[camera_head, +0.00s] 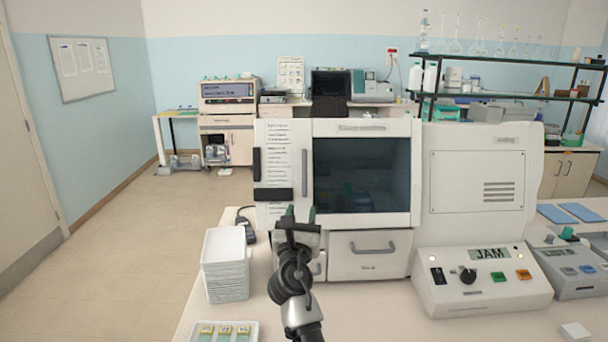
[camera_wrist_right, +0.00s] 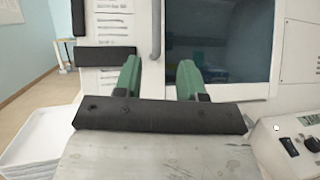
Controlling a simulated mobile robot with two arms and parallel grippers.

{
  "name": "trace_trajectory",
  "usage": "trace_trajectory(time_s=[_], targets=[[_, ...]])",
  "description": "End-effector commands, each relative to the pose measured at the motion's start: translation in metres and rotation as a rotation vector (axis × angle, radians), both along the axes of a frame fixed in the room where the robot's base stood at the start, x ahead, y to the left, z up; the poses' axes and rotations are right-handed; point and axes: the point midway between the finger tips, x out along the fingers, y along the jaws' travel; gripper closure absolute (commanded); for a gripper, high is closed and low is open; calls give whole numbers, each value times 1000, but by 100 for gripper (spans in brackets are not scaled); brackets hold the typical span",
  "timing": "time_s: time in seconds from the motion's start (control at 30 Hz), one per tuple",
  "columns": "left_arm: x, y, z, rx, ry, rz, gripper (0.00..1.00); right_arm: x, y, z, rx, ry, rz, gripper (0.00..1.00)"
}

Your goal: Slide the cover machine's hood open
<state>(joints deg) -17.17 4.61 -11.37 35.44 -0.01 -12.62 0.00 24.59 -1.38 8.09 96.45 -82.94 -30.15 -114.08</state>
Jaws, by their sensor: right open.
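The cover machine (camera_head: 470,140) is a large white unit on the bench. Its hood (camera_head: 361,125) has a dark window (camera_head: 362,176), which also shows in the right wrist view (camera_wrist_right: 222,40). Left of the window is a printed panel with a black upright grip (camera_head: 257,164) and a black horizontal bar (camera_head: 273,194); the bar also shows in the right wrist view (camera_wrist_right: 106,56). My right gripper (camera_head: 298,214) is in front of the machine's lower left part. Its green fingers (camera_wrist_right: 159,78) are apart with nothing between them. My left gripper is not in view.
A control box (camera_head: 482,304) reading JAM stands at the right front. A stack of white trays (camera_head: 226,270) stands left of my right gripper, with a slide tray (camera_head: 250,332) at the front edge. A drawer with a grey handle (camera_head: 371,249) is below the window.

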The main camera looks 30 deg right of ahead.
Motion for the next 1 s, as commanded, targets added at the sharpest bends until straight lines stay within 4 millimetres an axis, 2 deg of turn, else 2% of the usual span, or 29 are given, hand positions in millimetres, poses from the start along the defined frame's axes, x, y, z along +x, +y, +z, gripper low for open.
trace_trajectory(time_s=[0.1, 0.27, 0.7, 1.0], targets=[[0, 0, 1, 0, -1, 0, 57, 8, 0, 13, -94, 35, -26, 60], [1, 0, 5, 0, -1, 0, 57, 19, -8, 22, -111, 42, -32, 60], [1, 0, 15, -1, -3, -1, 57, 73, -54, 49, -106, 41, -30, 60], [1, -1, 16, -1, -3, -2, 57, 84, -64, 55, -105, 40, -30, 60]])
